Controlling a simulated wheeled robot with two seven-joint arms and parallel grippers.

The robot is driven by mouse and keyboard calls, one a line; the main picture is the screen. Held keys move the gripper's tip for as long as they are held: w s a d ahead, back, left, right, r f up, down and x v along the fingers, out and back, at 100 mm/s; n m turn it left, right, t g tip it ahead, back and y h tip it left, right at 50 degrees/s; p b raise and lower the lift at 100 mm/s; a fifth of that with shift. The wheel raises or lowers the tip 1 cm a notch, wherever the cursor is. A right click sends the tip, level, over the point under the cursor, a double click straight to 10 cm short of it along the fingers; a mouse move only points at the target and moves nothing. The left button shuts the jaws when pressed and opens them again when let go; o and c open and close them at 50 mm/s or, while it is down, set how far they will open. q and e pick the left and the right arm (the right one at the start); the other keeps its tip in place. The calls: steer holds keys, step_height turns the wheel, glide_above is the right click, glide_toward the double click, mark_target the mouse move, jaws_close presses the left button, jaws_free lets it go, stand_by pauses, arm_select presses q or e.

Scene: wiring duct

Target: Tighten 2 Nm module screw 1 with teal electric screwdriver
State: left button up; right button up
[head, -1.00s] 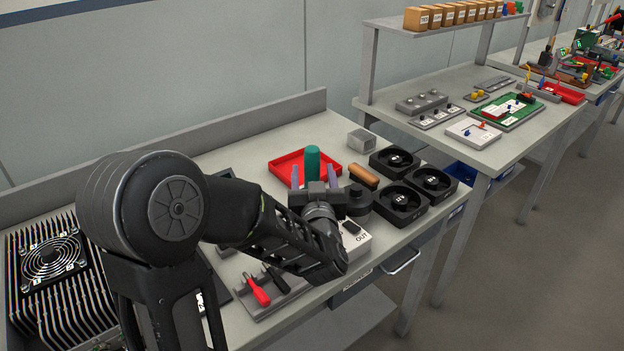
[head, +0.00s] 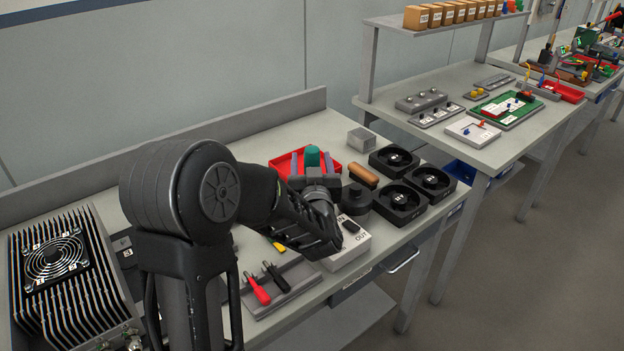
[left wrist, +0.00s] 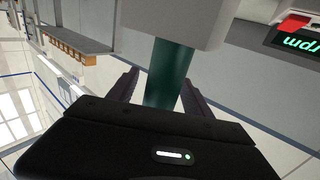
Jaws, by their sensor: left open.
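The teal electric screwdriver (head: 312,157) stands upright near the red tray, its lower part hidden by my left gripper. My left gripper (head: 311,164) is open, with one finger on each side of the teal body. The left wrist view also shows the teal body (left wrist: 168,75) between the spread fingers, with visible gaps and a grey block (left wrist: 172,18) at its far end. The black finned module (head: 65,275) with a fan is at the far left. Small white labels sit around the fan; I cannot tell which screw is which. My right gripper is not in view.
A red tray (head: 283,163) is behind the gripper. A white IN/OUT box (head: 350,255) and a grey holder (head: 290,297) with red and black screwdrivers are in front.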

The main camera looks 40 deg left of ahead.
arm_select(q)
steer(key=shift+c, duration=0.4)
jaws_close()
stand_by(0.4)
